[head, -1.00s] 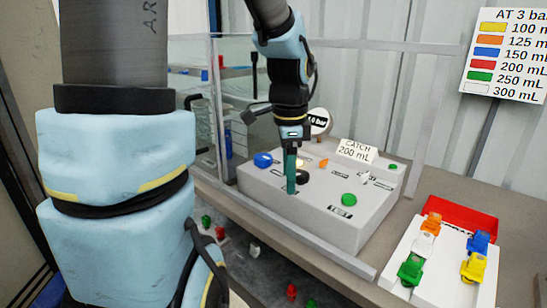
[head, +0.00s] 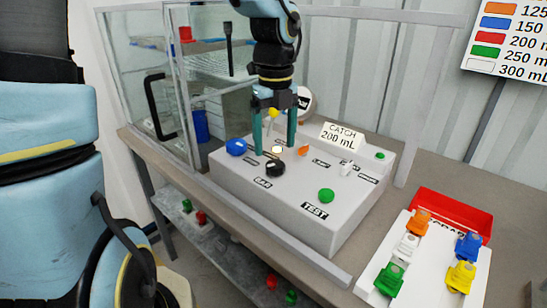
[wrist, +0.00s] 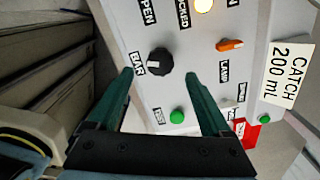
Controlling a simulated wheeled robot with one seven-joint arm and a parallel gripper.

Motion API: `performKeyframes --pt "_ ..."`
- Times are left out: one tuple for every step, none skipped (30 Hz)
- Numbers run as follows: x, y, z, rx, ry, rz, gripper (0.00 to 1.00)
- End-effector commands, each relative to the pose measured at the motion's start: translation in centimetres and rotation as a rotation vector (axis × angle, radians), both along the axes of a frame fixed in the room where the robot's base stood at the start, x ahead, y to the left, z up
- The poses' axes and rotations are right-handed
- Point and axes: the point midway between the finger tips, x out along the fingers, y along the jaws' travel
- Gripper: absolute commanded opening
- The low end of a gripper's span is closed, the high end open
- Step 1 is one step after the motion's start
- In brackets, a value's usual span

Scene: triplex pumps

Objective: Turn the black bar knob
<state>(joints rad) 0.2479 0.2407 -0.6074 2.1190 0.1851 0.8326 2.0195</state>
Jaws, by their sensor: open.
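The black bar knob (head: 275,168) is round with a white pointer mark and sits on top of the grey control box (head: 330,241), near the "BAR" label. In the wrist view the knob (wrist: 160,62) shows between and just beyond the fingertips. Its pointer lies roughly across the picture there. My gripper (head: 274,150) has two dark green fingers spread apart and pointing down over the box. In the wrist view my gripper (wrist: 160,75) is open and empty, one fingertip towards each side of the knob. I see no contact with the knob.
The box also bears a blue knob (head: 236,147), an orange lever (head: 303,150), a green button (head: 326,195), a white switch (head: 346,169) and a "CATCH 200 mL" sign (head: 340,136). A glass enclosure stands left. A white tray (head: 372,284) with coloured pieces stands right.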

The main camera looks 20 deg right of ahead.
Motion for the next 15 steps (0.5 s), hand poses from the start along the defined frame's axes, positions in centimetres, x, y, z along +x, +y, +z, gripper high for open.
performKeyframes --pt "-0.1 0.0 -1.1 0.003 0.005 -0.002 0.83" --pt "-0.1 0.0 -1.6 0.003 0.004 -0.001 0.83" --pt "-0.1 0.0 -2.2 0.003 0.003 -0.001 0.83" --pt "-0.1 0.0 -2.7 0.001 0.004 -0.001 0.83" --pt "-0.1 0.0 -3.1 0.003 0.003 -0.001 0.83" --pt "-0.1 0.0 -3.6 0.002 0.002 0.0 0.83" --pt "-0.1 0.0 -3.9 0.002 0.002 0.0 0.83" --pt "-0.1 0.0 -4.2 0.003 0.002 0.0 0.83" --pt "0.0 0.0 -4.5 0.002 0.001 0.0 0.83" --pt "0.0 0.0 -4.7 0.001 0.0 0.0 0.83" --pt "0.0 0.0 -4.8 0.001 0.0 0.001 0.83" --pt "0.0 0.0 -4.9 0.001 0.0 0.001 0.83" --pt "0.0 0.0 -5.0 0.001 0.0 0.002 0.83" --pt "0.0 0.0 -5.1 0.001 0.0 0.002 0.83" --pt "0.0 0.0 -5.1 0.0 -0.001 0.002 0.83"
